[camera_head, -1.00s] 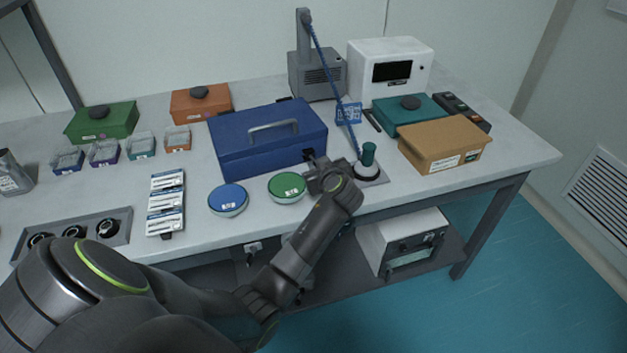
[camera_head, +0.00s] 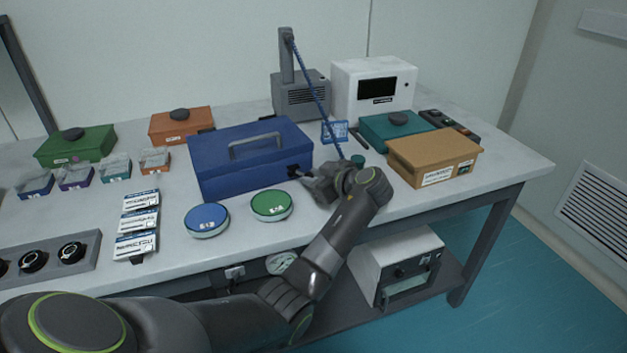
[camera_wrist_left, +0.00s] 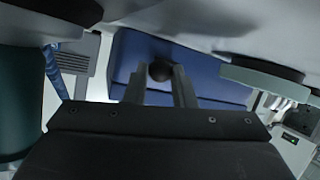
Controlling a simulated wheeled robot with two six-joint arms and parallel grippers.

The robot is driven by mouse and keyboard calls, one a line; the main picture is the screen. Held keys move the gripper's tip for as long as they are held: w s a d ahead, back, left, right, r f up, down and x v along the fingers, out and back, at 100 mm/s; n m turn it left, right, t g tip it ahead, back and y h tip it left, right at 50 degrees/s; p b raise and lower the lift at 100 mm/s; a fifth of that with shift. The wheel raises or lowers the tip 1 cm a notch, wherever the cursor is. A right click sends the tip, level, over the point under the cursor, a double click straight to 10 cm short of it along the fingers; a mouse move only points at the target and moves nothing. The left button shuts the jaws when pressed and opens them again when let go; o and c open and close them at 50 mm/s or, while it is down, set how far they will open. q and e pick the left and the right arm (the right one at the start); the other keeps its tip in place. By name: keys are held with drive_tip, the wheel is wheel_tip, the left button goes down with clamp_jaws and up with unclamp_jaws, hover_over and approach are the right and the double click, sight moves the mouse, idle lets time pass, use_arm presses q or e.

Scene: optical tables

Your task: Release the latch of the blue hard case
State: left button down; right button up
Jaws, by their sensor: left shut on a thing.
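The blue hard case (camera_head: 235,172) stands closed on the table, its grey handle (camera_head: 255,143) on the lid. My left gripper (camera_head: 302,172) is at the right end of the case, by a small dark latch part (camera_head: 292,170). In the left wrist view, the two fingers (camera_wrist_left: 160,88) reach towards the blue case (camera_wrist_left: 205,82) and are shut on a black round knob (camera_wrist_left: 160,70) in front of it. The gripper partly hides the latch in the head view. My right gripper is not in view.
A green round dish (camera_head: 271,205) and a blue one (camera_head: 206,219) sit in front of the case. A cardboard box (camera_head: 435,157) is to the right. A blue cord (camera_head: 318,90) hangs behind the gripper.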

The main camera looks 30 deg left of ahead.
use_arm(q)
drive_tip(key=c, duration=1.2)
unclamp_jaws()
drive_tip(key=shift+w, duration=0.1)
drive_tip(key=shift+c, duration=0.2)
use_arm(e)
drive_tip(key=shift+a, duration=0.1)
use_arm(q)
drive_tip(key=b+v, duration=0.2)
drive_tip(key=v, duration=1.5)
drive_tip(key=shift+d, duration=0.15)
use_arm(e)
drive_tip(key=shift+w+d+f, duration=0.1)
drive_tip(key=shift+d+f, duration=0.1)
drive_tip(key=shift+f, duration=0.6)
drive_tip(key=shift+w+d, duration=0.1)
